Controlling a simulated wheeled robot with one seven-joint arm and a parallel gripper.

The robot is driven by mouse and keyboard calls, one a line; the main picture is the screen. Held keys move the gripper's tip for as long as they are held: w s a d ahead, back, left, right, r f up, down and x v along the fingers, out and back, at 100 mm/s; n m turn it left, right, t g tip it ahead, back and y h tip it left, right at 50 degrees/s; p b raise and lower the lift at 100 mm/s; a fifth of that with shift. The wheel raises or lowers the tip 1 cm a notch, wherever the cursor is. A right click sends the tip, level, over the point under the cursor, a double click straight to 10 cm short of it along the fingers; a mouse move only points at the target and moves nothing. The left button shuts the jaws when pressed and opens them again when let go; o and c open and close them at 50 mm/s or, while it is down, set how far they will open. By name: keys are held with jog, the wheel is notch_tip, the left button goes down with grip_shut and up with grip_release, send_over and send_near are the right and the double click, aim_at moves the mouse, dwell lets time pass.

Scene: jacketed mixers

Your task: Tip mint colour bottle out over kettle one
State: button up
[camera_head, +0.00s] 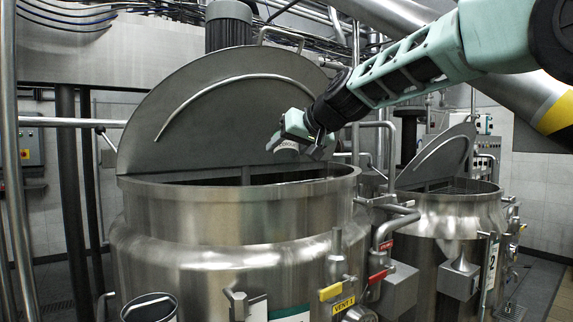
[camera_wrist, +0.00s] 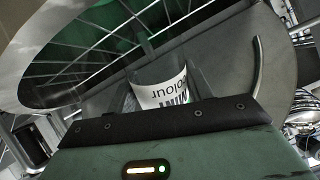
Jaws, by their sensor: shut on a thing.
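My gripper (camera_head: 297,134) reaches in from the upper right in the head view and is above the open mouth of the large left kettle (camera_head: 235,217). It is shut on the mint colour bottle (camera_head: 286,146), of which only a small whitish part shows there. In the wrist view the bottle (camera_wrist: 163,91) sits between the fingers, with a white label whose lettering reads upside down. The bottle's mouth is hidden, and its tilt is hard to tell. The kettle's opening shows in the wrist view (camera_wrist: 95,50), with bars across it and green inside.
The kettle's raised half-round lid (camera_head: 205,115) stands behind the gripper, with a motor (camera_head: 228,25) behind it. A second kettle marked 2 (camera_head: 450,225) stands at the right, its lid (camera_head: 437,158) also raised. Pipes and valves (camera_head: 338,288) crowd the space between the kettles.

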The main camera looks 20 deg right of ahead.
jog(key=shift+w+r+n+t+y+b, duration=0.15)
jog(key=shift+r+n+t+b, duration=0.5)
jog(key=shift+b, duration=2.2)
jog(key=shift+w+r+n+t+y+b, duration=0.15)
jog(key=shift+t+b, duration=0.95)
jog(key=shift+b, duration=1.75)
jog(key=shift+w+r+n+t+b, duration=0.1)
jog(key=shift+r+n+t+b, duration=0.5)
jog(key=shift+b, duration=2.25)
jog(key=shift+w+d+t+b, duration=0.1)
jog(key=shift+t+b, duration=0.45)
jog(key=shift+b, duration=0.45)
jog(key=shift+r, duration=0.2)
